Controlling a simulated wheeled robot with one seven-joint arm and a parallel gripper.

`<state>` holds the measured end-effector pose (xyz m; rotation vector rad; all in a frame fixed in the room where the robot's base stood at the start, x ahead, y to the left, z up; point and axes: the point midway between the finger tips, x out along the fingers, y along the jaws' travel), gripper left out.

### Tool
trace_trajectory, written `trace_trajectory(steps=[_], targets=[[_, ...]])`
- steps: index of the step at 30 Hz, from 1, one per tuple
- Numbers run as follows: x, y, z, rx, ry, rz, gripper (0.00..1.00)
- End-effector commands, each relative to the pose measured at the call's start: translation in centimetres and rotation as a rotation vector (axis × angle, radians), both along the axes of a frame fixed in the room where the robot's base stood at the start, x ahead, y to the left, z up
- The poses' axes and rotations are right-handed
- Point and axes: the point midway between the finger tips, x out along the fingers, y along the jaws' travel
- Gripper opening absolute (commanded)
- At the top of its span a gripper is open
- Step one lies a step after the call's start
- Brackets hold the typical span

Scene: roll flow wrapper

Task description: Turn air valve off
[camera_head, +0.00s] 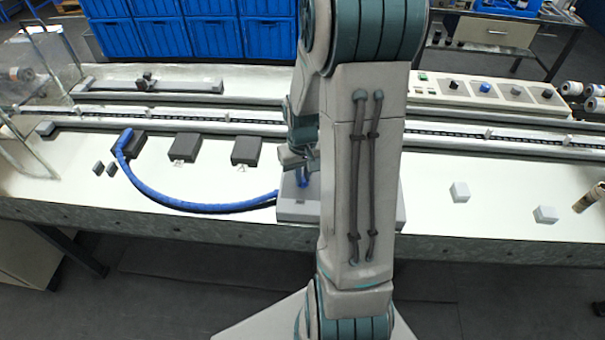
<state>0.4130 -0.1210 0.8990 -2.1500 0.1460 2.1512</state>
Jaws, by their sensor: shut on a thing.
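A light grey box (297,208) stands at the front of the white machine bed, partly hidden behind my arm. A small blue part (304,183), which looks like the air valve's handle, shows on top of it. A thick blue hose (205,208) runs into the box's left side. My gripper (302,172) is over the box, pointing down and shut on the blue valve handle. My own arm hides the gripper's right side and much of the box, so the handle's angle cannot be told.
Dark blocks (186,147) lie on the bed to the left. A long rail (220,125) crosses behind. A button panel (485,92) is at the back right. Small white cubes (460,192) lie on the right. Blue bins (160,38) stand behind. The bed right of my arm is mostly clear.

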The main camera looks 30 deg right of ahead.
Motion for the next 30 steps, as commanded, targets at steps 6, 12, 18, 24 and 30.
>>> trace_trajectory(steps=[6, 12, 18, 24, 30], targets=[[0.13, 0.01, 0.07, -0.001, -0.004, 0.062, 0.00], [0.14, 0.02, 0.08, 0.000, -0.004, 0.082, 0.00], [0.16, 0.03, 0.10, -0.002, -0.005, 0.083, 0.00], [0.15, 0.03, 0.09, -0.001, -0.004, 0.082, 0.34], [0.08, 0.02, 0.05, 0.000, -0.002, 0.081, 0.34]])
